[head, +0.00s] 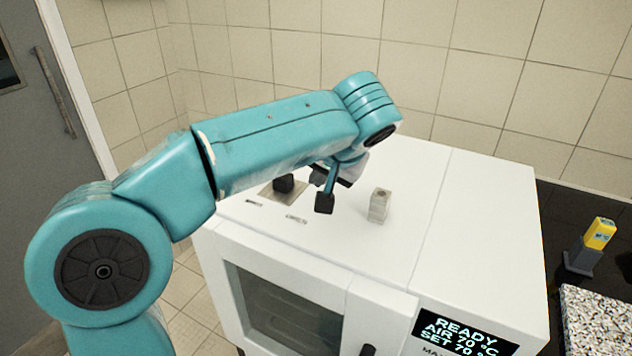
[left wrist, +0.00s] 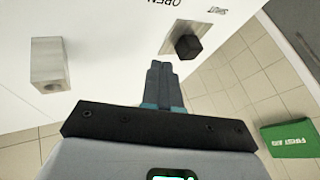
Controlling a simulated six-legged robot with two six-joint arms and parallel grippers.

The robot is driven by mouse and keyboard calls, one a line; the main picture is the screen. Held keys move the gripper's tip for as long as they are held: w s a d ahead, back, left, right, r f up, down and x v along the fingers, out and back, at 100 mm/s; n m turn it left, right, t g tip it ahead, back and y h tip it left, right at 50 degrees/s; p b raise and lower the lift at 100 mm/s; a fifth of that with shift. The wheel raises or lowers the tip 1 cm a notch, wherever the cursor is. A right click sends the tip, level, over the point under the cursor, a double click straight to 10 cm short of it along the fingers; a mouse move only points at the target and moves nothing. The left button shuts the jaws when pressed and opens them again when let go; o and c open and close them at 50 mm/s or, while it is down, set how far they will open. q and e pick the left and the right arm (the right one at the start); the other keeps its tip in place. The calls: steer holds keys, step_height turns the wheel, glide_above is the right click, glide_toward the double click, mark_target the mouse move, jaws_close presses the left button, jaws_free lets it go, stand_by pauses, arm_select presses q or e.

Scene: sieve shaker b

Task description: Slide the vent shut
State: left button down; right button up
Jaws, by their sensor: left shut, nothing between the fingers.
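My left gripper (head: 324,203) points down over the oven top, to the right of the knob. Its fingers (left wrist: 161,66) are together and empty, with a small gap to the knob in the left wrist view. My right gripper is out of view.
A metal post (head: 379,206) stands on the oven top, right of my left gripper. The oven display (head: 462,333) reads READY. A yellow and black device (head: 592,245) stands at the right by a speckled slab (head: 598,320). A green first-aid box (left wrist: 290,139) shows below.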

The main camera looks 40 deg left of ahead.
arm_select(q)
steer(key=v, duration=0.4)
steer(key=shift+w+d+f, duration=0.1)
steer(key=shift+d, duration=0.1)
stand_by(0.4)
